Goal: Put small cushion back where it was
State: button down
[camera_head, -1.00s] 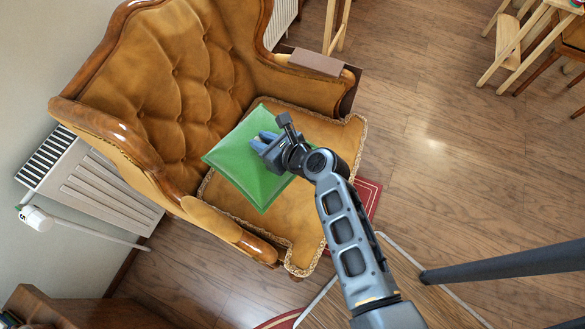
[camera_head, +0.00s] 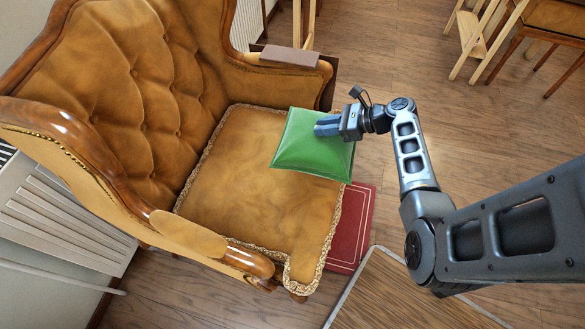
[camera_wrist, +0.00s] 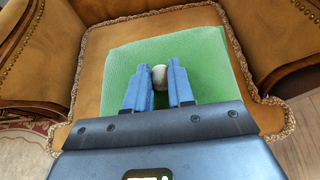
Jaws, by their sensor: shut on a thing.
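The small green cushion (camera_head: 304,153) is over the front right part of the tan armchair seat (camera_head: 240,170), and part of it overhangs the seat edge. My gripper (camera_head: 318,127) is shut on the cushion from the right. In the wrist view the cushion (camera_wrist: 205,60) spreads out beyond and beneath the blue fingers (camera_wrist: 160,82). A small round whitish thing (camera_wrist: 160,76) shows between the fingertips; I cannot tell whether it is part of the cushion. How far the cushion is above the seat is unclear.
The armchair has a tufted back (camera_head: 150,70) and wooden-edged arms. A red book-like thing (camera_head: 350,228) lies on the floor by its front. A radiator (camera_head: 60,215) stands at left. A wooden easel-like leg (camera_head: 304,20) is behind. Open wood floor lies to the right.

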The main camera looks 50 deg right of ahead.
aim_at(294, 159)
jog(key=w+a+f, duration=0.1)
jog(key=a+f, duration=0.1)
jog(key=w+a+f, duration=0.2)
jog(key=a, duration=0.1)
jog(key=w+a+f, duration=0.1)
jog(key=a, duration=0.2)
jog(key=shift+w+a+f+b, duration=0.25)
jog(key=shift+w+f+b, duration=0.05)
jog(key=shift+f+b, duration=0.8)
jog(key=shift+f, duration=1.3)
jog(key=c, duration=1)
grip_release()
jog(key=shift+a+f, duration=0.1)
jog(key=shift+o, duration=0.2)
